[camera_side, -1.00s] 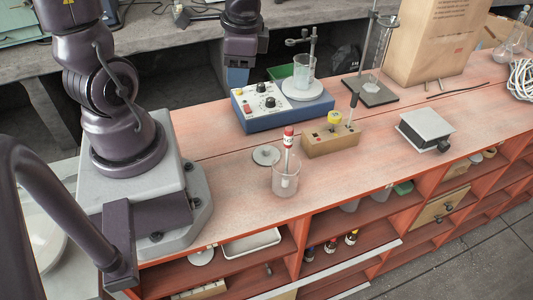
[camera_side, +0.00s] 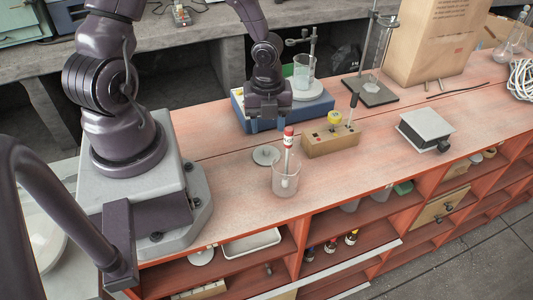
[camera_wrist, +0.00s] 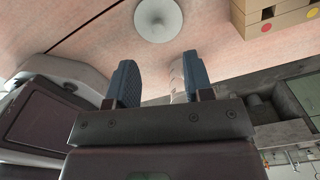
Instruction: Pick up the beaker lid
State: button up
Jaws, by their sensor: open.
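The beaker lid (camera_side: 265,156) is a flat, pale grey disc lying on the reddish bench top behind the clear glass beaker (camera_side: 283,184). In the wrist view the lid (camera_wrist: 158,18) shows at the top centre, round with a small knob in its middle. My gripper (camera_side: 266,112) is above and behind the lid in the side view, in front of the blue stirrer, and does not touch the lid. In the wrist view its two blue-grey fingers (camera_wrist: 160,78) stand apart, with the lid beyond their tips. The fingertips are hard to make out in the side view.
The beaker holds a red-capped stick close in front of the lid. A wooden box (camera_side: 330,142) with knobs stands to its right. The blue stirrer (camera_side: 316,112) carries another beaker (camera_side: 303,72). Bench space left of the lid is clear.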

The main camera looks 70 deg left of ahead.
aim_at(266, 148)
jog(key=shift+a+f, duration=0.1)
jog(key=shift+f, duration=3.8)
grip_shut()
